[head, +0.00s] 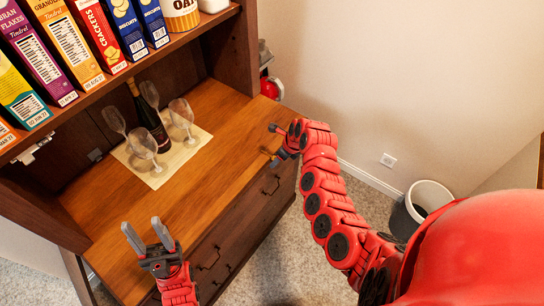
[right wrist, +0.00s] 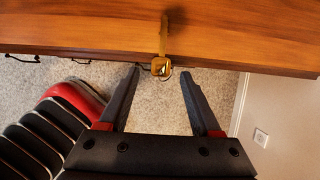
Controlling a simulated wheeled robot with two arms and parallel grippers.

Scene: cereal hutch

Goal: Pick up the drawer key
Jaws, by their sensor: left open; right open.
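The drawer key (right wrist: 162,40) is brass-coloured and lies on the wooden counter (right wrist: 80,25) at its edge, its square head (right wrist: 161,67) nearest my fingers. My right gripper (right wrist: 161,76) is open, with one finger to each side of the key head and its tips near the counter edge; contact cannot be told. In the head view my right gripper (head: 274,145) is at the right end of the counter, and I cannot make out the key there. My left gripper (head: 142,223) is open and empty over the front left of the counter.
A bottle (head: 148,118) and several glasses (head: 181,115) stand on a pale mat (head: 187,153) at the back of the counter. Cereal boxes (head: 62,38) fill the shelf above. Drawers with dark handles (head: 208,260) are below. A bin (head: 424,198) stands by the wall.

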